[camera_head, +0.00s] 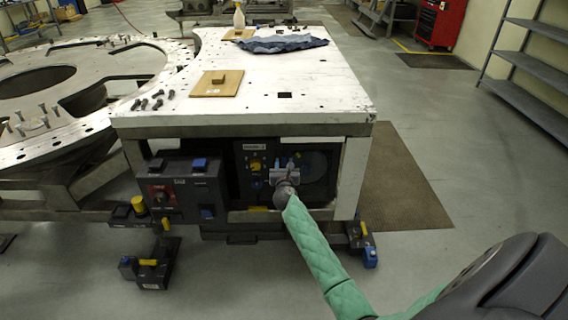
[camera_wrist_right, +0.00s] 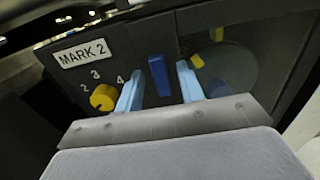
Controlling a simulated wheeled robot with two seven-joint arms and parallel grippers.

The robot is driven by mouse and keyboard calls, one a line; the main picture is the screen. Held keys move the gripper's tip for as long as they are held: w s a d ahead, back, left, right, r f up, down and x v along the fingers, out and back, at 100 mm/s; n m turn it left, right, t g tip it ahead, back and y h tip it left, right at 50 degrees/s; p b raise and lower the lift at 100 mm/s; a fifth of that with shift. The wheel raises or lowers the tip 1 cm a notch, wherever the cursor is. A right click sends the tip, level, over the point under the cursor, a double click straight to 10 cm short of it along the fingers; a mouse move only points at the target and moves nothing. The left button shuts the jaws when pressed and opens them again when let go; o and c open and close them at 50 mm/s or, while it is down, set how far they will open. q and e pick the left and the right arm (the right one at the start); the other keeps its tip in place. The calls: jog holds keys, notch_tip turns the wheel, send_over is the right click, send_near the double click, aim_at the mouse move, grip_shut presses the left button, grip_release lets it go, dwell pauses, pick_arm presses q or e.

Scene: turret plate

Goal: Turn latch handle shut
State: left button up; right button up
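A dark panel (camera_head: 243,162) labelled MARK 2 is set in the front of the white-topped bench. In the right wrist view, a blue handle (camera_wrist_right: 158,75) stands nearly upright on this panel (camera_wrist_right: 135,50). My right gripper (camera_head: 284,162) is in front of the panel. Its two light-blue fingers (camera_wrist_right: 160,70) are apart, one on each side of the blue handle, with visible gaps, so it is open. I cannot tell how deep the handle lies between the fingers. In the head view the gripper hides most of the handle. My left gripper is not in view.
A yellow knob (camera_wrist_right: 103,97) with numbers sits left of the fingers. A round dark plate (camera_wrist_right: 232,70) with yellow parts is on the right. A control box (camera_head: 187,190) with a red switch is left of the panel. The bench top (camera_head: 300,85) overhangs above.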

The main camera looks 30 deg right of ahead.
jog(key=shift+w+d, duration=0.25)
jog(key=shift+w, duration=0.1)
jog(key=shift+c, duration=0.2)
grip_shut()
